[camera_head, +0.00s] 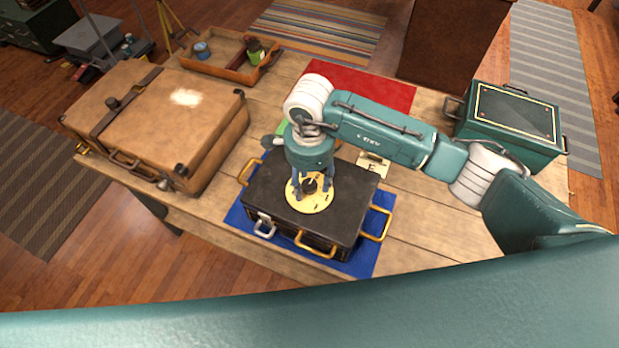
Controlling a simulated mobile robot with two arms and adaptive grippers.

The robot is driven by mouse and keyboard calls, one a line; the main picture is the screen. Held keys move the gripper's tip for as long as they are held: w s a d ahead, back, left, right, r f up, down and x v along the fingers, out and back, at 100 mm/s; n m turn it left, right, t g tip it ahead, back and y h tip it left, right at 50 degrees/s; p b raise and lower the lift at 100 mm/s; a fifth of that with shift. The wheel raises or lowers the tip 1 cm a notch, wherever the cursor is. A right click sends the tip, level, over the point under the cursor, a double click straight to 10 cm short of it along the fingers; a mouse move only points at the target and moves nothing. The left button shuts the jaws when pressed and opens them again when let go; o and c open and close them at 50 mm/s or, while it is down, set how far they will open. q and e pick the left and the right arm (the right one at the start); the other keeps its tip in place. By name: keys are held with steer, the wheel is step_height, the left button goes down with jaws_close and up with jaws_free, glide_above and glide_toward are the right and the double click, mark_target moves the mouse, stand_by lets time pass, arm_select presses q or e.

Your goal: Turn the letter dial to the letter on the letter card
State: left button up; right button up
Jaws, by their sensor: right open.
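The letter dial (310,203) is a pale yellow disc with small dark marks and a dark knob in its middle. It lies on top of a black case (347,194) with brass handles. My right gripper (312,188) points down over the dial, open, with its fingers on either side of the knob. I cannot tell whether they touch it. The marks on the dial are too small to read. The letter card (373,166) lies behind the case to the right; its dark letter looks like an F, but is not clear. My left gripper is not in view.
The case stands on a blue mat (361,269). A brown suitcase (150,112) fills the table's left. A wooden tray (191,60) with small cups is at the back. A red mat (388,95) lies behind my arm. A teal box (505,122) stands at the right.

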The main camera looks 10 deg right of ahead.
steer(key=c, duration=1.2)
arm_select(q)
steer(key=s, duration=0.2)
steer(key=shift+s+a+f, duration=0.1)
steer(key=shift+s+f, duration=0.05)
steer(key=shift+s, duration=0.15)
arm_select(e)
steer(key=shift+o, duration=0.2)
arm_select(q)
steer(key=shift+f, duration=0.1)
